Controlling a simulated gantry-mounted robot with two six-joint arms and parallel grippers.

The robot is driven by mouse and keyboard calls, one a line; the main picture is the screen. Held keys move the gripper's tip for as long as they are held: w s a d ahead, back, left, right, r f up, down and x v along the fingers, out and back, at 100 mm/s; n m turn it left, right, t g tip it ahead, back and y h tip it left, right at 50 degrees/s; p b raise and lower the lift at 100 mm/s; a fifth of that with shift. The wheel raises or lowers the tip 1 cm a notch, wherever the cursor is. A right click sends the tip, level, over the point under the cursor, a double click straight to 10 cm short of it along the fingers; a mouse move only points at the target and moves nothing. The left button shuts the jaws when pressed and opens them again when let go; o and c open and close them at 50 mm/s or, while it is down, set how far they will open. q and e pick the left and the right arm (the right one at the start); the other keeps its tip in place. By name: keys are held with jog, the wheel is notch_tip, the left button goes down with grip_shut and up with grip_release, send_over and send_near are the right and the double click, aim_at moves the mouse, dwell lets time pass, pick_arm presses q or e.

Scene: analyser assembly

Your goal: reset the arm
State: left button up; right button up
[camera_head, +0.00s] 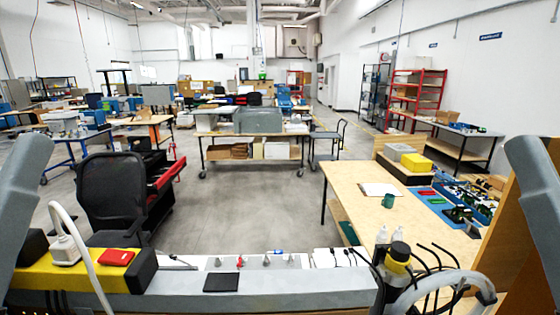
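Part of my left arm (24,175), a grey link, stands at the left edge of the head view. Part of my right arm (538,190), a similar grey link, leans in at the right edge. Both links run out of the picture. Neither gripper shows, so I cannot see their fingers or anything they might hold.
A wooden workbench (350,178) on the right carries a clipboard (380,189), a green mug (388,201) and a blue tray. A black office chair (112,193) stands at left. A wheeled bench (252,134) is farther back. Open grey floor (245,208) lies between.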

notch_tip(320, 180, up, 24)
jog(key=p, duration=2.1)
jog(key=shift+p, duration=0.4)
jog(key=shift+r, duration=0.1)
